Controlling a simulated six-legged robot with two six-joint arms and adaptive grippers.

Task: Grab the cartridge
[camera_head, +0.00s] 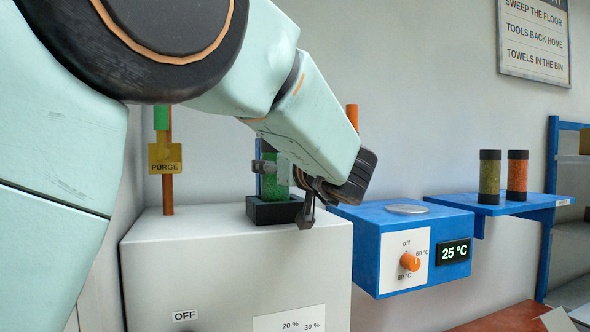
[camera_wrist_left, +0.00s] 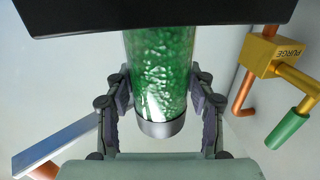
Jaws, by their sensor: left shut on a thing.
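The cartridge (camera_head: 270,186) is a clear tube filled with green granules. It stands upright with its lower end in or behind the rim of a black square holder (camera_head: 273,213) on the pale machine. In the left wrist view, the cartridge (camera_wrist_left: 160,70) has a silvery cap at its free end, and its other end meets the black holder (camera_wrist_left: 160,14). My left gripper (camera_head: 286,176) is shut on the cartridge, one finger on each side in the left wrist view (camera_wrist_left: 160,98). My arm partly hides the cartridge's top in the head view. My right gripper is not in view.
A yellow PURGE valve (camera_head: 165,158) with a green handle hangs on a copper pipe at left. A blue heater (camera_head: 400,245) with an orange knob reads 25 °C. A blue shelf (camera_head: 520,203) at right holds a green tube (camera_head: 489,177) and an orange tube (camera_head: 517,175).

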